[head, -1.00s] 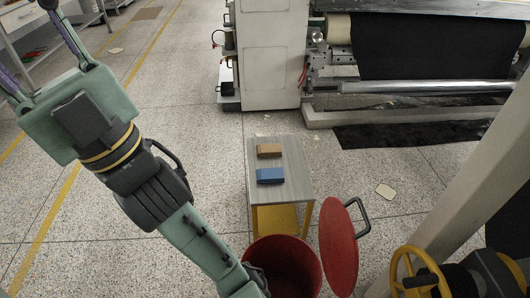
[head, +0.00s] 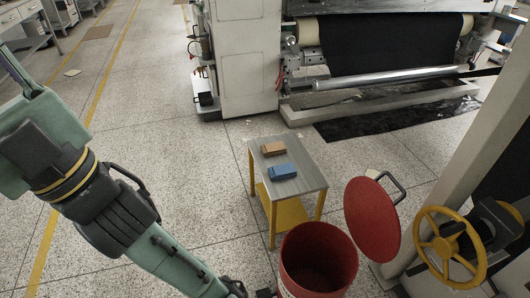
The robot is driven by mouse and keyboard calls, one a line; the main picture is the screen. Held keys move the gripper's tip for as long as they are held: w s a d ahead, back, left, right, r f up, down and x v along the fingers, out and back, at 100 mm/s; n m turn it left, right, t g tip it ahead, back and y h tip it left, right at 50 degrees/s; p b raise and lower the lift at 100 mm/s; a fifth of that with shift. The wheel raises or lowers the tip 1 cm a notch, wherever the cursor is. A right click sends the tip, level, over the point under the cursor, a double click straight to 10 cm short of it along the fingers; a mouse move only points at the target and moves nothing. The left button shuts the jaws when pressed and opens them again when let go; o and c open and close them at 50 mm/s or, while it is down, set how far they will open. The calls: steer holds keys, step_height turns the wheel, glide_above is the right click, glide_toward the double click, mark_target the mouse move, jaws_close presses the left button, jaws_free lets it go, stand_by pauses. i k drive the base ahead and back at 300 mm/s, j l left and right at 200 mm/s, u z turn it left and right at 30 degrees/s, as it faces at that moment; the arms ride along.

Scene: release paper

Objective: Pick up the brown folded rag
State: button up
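The brown folded rag (head: 273,149) lies flat on the grey top of a small yellow-legged table (head: 310,181), toward its far side. A blue folded rag (head: 282,172) lies on the same top, nearer to me and apart from the brown one. My gripper (head: 252,291) is at the bottom edge of the head view, low and left of the red bin, well short of the table. It is dark, small and partly cut off, so its opening is unclear. Nothing hides the brown rag.
An open red bin (head: 318,262) stands in front of the table, with its round red lid (head: 372,218) raised at the right. A yellow handwheel (head: 449,243) and a slanted grey post are at the right. A large roller machine (head: 390,45) stands behind. Floor left of the table is clear.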

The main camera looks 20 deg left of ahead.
mark_target(273, 149)
steer(key=j+z, duration=0.1)
steer(key=j, duration=0.5)
steer(key=k+j+z, duration=0.15)
steer(key=j, duration=0.45)
steer(key=i+j, duration=0.1)
steer(key=j, duration=0.3)
steer(key=i+j+z, duration=0.15)
steer(key=j, duration=0.65)
steer(key=i+j, duration=0.15)
steer(key=j, duration=0.2)
steer(key=i+j+z, duration=0.1)
steer(key=j, duration=0.3)
steer(key=i+j, duration=0.15)
steer(key=j, duration=0.2)
steer(key=i+j+z, duration=0.1)
steer(key=j, duration=0.3)
steer(key=i+j, duration=0.15)
steer(key=j, duration=0.2)
steer(key=i+j+z, duration=0.15)
steer(key=j, duration=0.25)
steer(key=i+l, duration=0.15)
steer(key=i, duration=0.1)
